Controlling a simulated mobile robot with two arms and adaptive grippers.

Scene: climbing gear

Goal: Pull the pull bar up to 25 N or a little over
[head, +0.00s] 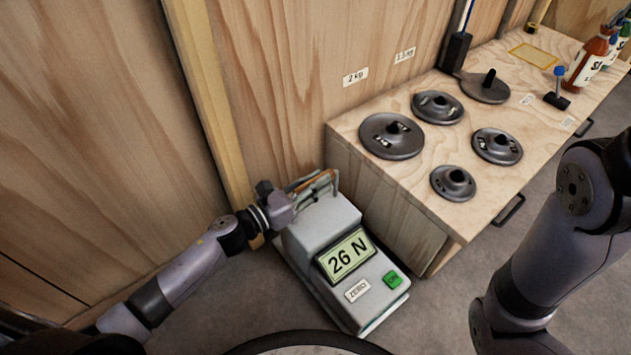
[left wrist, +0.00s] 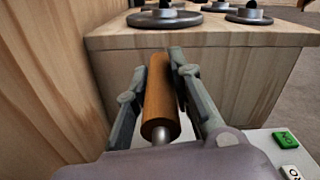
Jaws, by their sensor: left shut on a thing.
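The force gauge (head: 322,245) is a grey box on the floor against the wooden wall. Its display (head: 346,257) reads 26 N. The pull bar (left wrist: 160,98) is a wooden cylinder on a metal rod at the top of the gauge; in the head view it is partly hidden by my gripper. My left gripper (left wrist: 158,85) is shut on the pull bar, with a finger on each side of it. It also shows in the head view (head: 316,192). My right arm is at the right of the head view, but its gripper is not in view.
A wooden cabinet (head: 385,195) stands right of the gauge, with several weight plates (head: 391,136) on top. A green button (head: 393,280) and a ZERO button (head: 357,290) sit on the gauge front. Bottles (head: 588,62) stand at the far right.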

